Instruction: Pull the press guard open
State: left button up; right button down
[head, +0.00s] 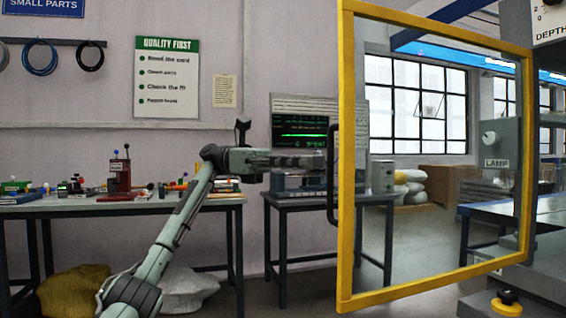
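The press guard (348,285) is a clear pane in a yellow frame, upright in the right half of the head view. Its left edge looks nearer to me than its right edge, by the press, so it stands at an angle. A black upright bar handle (332,205) is on its left edge. My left gripper (318,162) points right, with its tips at the handle's middle. I cannot tell whether the fingers are around the bar or only beside it; their gap does not show. My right gripper is not in view.
The grey press (548,200) stands at the right, with a yellow and black button (507,302) low in front. A bench with small parts (110,203) is at the left wall, and a smaller table (283,200) with a screen stands behind my gripper.

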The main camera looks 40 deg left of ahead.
pick_arm(q)
jog(key=s+a, duration=0.1)
jog(key=a, duration=0.5)
jog(key=shift+a, duration=0.3)
